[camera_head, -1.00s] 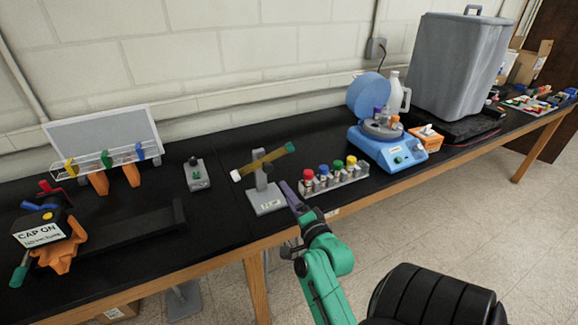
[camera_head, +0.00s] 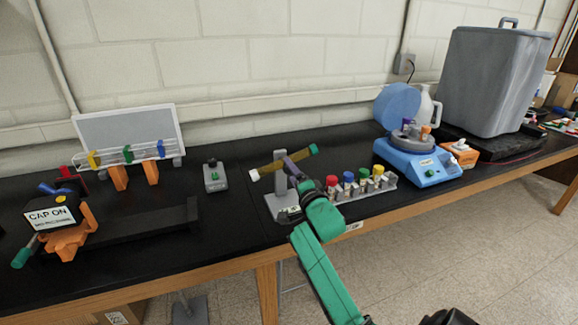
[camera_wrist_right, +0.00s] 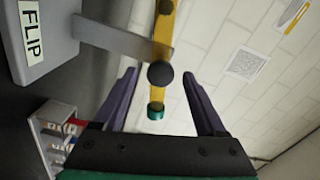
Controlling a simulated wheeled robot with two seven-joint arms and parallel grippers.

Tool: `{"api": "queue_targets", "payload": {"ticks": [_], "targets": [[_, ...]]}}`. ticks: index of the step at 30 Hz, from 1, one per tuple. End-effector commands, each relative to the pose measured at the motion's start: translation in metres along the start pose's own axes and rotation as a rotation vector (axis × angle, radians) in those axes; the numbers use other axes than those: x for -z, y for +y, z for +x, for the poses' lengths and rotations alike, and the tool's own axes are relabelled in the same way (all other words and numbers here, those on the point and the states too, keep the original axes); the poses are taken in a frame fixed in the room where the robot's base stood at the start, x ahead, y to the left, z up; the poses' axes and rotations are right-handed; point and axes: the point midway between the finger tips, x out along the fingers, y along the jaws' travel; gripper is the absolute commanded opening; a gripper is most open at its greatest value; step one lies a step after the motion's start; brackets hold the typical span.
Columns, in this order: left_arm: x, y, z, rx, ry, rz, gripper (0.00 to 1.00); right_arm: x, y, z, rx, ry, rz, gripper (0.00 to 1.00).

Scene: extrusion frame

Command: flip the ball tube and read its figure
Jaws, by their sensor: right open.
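The ball tube (camera_head: 268,170) is a yellow tube with a white cap at its lower left end and a green cap at its upper right end. It sits tilted on a grey stand (camera_head: 281,185) on the black bench. My right gripper (camera_head: 291,168) is open in front of the tube and overlaps its middle in the head view. In the right wrist view the tube (camera_wrist_right: 162,38) shows between the spread purple fingers, with a dark round knob (camera_wrist_right: 160,74) and the green cap (camera_wrist_right: 156,108). A FLIP label (camera_wrist_right: 32,32) is on the stand. No figure on the tube is readable. My left gripper is not in view.
A rack (camera_head: 385,181) of bottles with coloured caps stands just right of my right gripper. A blue centrifuge (camera_head: 405,165) is farther right. A small grey device (camera_head: 216,178) stands left of the stand, and a CAP ON box (camera_head: 55,212) is at far left.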

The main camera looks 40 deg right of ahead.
Motion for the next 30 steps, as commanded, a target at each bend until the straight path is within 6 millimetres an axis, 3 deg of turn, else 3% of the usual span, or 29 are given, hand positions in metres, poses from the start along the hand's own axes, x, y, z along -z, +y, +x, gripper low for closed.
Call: {"api": "queue_targets", "payload": {"ticks": [5, 13, 14, 18, 19, 20, 30], "targets": [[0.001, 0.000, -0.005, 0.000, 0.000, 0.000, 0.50, 0.000, -0.001, 0.025, 0.001, -0.001, 0.001, 0.74], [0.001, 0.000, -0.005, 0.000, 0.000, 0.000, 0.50, -0.001, 0.001, 0.029, 0.000, -0.001, 0.001, 0.74], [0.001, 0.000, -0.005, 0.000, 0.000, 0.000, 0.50, -0.001, 0.001, 0.029, 0.000, -0.001, 0.001, 0.70], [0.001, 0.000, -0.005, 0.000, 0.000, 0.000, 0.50, -0.001, 0.001, 0.029, 0.000, -0.001, 0.001, 0.16], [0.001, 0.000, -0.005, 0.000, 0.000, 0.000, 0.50, -0.001, 0.001, 0.029, 0.000, -0.001, 0.001, 0.05], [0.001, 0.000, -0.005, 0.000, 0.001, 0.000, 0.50, -0.001, 0.001, 0.029, 0.000, -0.001, 0.001, 0.00], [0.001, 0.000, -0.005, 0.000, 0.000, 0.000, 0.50, -0.001, 0.001, 0.029, -0.001, -0.001, 0.001, 0.00]]}}
